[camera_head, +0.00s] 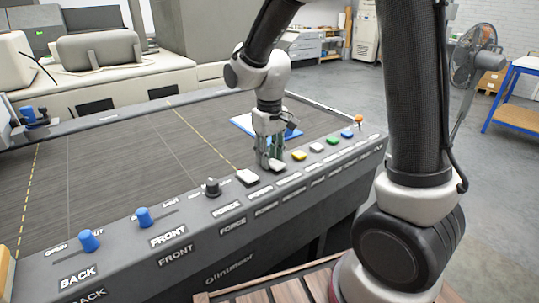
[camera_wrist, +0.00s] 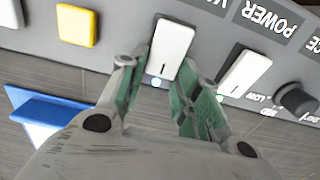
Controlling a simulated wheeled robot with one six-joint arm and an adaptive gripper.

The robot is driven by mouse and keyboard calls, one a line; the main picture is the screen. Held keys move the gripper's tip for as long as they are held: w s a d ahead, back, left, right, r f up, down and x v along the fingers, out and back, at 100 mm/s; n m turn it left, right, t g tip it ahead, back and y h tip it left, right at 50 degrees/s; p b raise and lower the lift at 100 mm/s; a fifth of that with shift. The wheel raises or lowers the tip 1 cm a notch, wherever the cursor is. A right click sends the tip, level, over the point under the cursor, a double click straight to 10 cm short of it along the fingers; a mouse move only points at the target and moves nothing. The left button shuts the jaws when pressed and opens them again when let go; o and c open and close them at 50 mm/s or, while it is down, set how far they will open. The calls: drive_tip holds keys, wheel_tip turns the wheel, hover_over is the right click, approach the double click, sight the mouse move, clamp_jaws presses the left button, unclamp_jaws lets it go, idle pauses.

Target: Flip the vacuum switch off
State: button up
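The vacuum switch (camera_wrist: 172,48) is a white rocker on the dark front panel, at the top middle of the wrist view. Its label is mostly cut off there. A small pale-blue light glows at its near end. In the head view the switch (camera_head: 276,165) sits right below my fingers and is partly hidden. My gripper (camera_wrist: 166,74) is open, its green-padded fingers apart, with the tips on either side of the switch's near end. My gripper (camera_head: 271,158) points down at the panel in the head view. I cannot tell whether the fingertips touch the switch or panel.
The white power switch (camera_wrist: 245,72) is close to one finger, with a dark knob (camera_wrist: 296,99) beyond. A yellow button (camera_wrist: 77,25) lies on the other side. Blue levers (camera_head: 89,240) stand along the panel. A blue-and-white item (camera_wrist: 45,115) lies on the bed behind.

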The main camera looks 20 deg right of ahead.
sight(280, 166)
drive_tip(key=c, duration=0.4)
drive_tip(key=shift+s+d+r+t, duration=0.15)
drive_tip(key=shift+s+t, duration=0.1)
drive_tip(key=shift+t, duration=0.45)
drive_tip(key=shift+s+r+t+y, duration=0.2)
drive_tip(key=shift+t+y, duration=0.4)
drive_tip(key=shift+t, duration=0.5)
drive_tip(key=o, duration=1)
drive_tip(key=shift+o, duration=0.2)
drive_tip(key=v, duration=1.2)
